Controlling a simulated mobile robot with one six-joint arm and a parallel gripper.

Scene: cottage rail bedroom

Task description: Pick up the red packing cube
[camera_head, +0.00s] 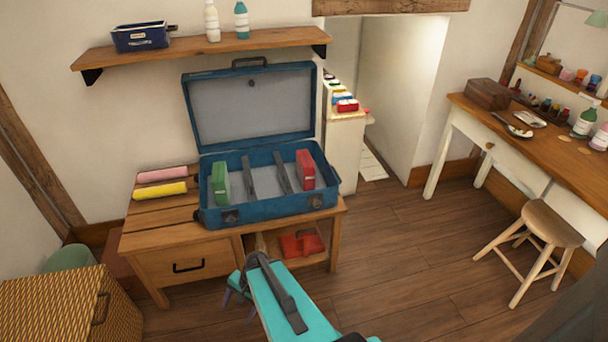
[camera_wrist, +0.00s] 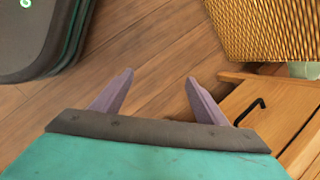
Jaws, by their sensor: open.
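A red packing cube (camera_head: 305,168) stands upright in the right part of the open blue suitcase (camera_head: 270,208). A green packing cube (camera_head: 220,183) stands at the suitcase's left end. Another red item (camera_head: 302,244), flat and soft-looking, lies on the low open shelf of the wooden bench under the suitcase. My gripper (camera_head: 238,292) is in front of the bench, below and left of that red item and apart from it. In the wrist view, my gripper's purple fingers (camera_wrist: 158,82) are spread and empty over the wood floor. No red item shows in that view.
The wooden bench (camera_head: 160,216) also bears a pink roll (camera_head: 162,174) and a yellow roll (camera_head: 159,190). A wicker basket (camera_head: 65,310) stands at the lower left. A stool (camera_head: 545,225) and desk (camera_head: 455,112) are at the right. Open floor (camera_head: 410,250) lies between.

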